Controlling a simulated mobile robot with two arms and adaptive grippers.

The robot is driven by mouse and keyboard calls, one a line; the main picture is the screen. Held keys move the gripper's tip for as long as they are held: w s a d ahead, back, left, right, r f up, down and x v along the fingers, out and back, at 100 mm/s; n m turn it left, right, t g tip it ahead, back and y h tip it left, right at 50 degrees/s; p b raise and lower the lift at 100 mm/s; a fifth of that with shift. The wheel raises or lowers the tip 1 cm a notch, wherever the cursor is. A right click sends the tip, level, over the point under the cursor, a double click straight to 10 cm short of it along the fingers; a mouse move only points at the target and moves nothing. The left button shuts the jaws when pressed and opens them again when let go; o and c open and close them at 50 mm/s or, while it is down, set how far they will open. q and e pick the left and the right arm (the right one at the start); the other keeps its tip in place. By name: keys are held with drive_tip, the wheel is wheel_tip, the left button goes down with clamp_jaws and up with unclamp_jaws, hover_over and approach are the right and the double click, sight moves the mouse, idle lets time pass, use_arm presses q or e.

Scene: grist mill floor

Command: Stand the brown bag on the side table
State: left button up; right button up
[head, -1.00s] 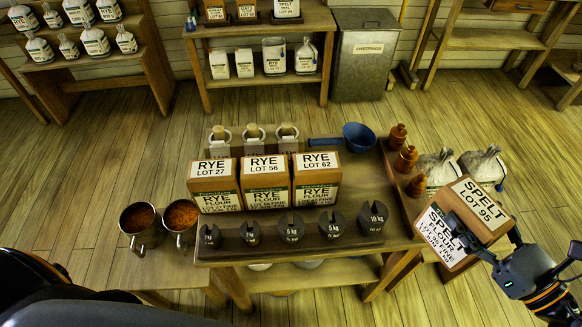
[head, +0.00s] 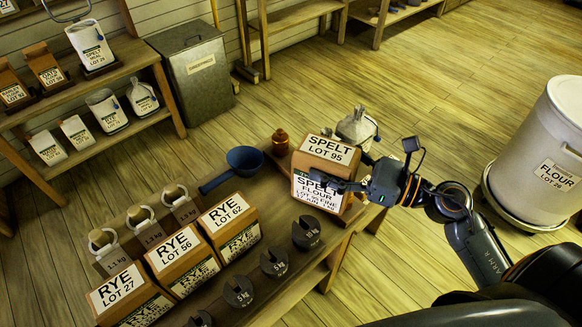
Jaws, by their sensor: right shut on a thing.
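The brown bag (head: 325,150), labelled SPELT LOT 95, is upright over the right end of the wooden table (head: 300,262). My right gripper (head: 350,175) comes in from the right and is shut on it, one finger across its front. I cannot tell whether the bag's base touches the tabletop. Other brown bags stand in a row on this table: RYE LOT 27 (head: 128,298), RYE LOT 56 (head: 182,262) and RYE LOT 62 (head: 230,228). My left gripper is not in view.
Dark weights (head: 275,262) line the table's front. A blue scoop (head: 243,159) and an orange-brown turned piece (head: 281,140) are near the bag. A pale sack (head: 357,128) is behind it. A large white flour drum (head: 545,140) stands at right, with open floor between.

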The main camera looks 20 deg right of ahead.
drive_tip(key=shift+w+a, duration=0.3)
drive_tip(key=shift+w, duration=0.05)
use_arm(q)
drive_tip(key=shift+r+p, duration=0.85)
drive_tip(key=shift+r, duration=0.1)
use_arm(e)
drive_tip(key=w+a+f, duration=0.9)
drive_tip(key=f, duration=0.3)
drive_tip(key=shift+w+f, duration=0.25)
drive_tip(key=shift+f, duration=0.05)
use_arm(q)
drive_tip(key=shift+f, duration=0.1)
use_arm(e)
drive_tip(key=shift+f, duration=0.1)
drive_tip(key=shift+f, duration=0.1)
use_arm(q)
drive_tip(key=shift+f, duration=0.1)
use_arm(e)
drive_tip(key=o, duration=1.9)
drive_tip(key=shift+s, duration=0.1)
drive_tip(key=shift+o, duration=0.2)
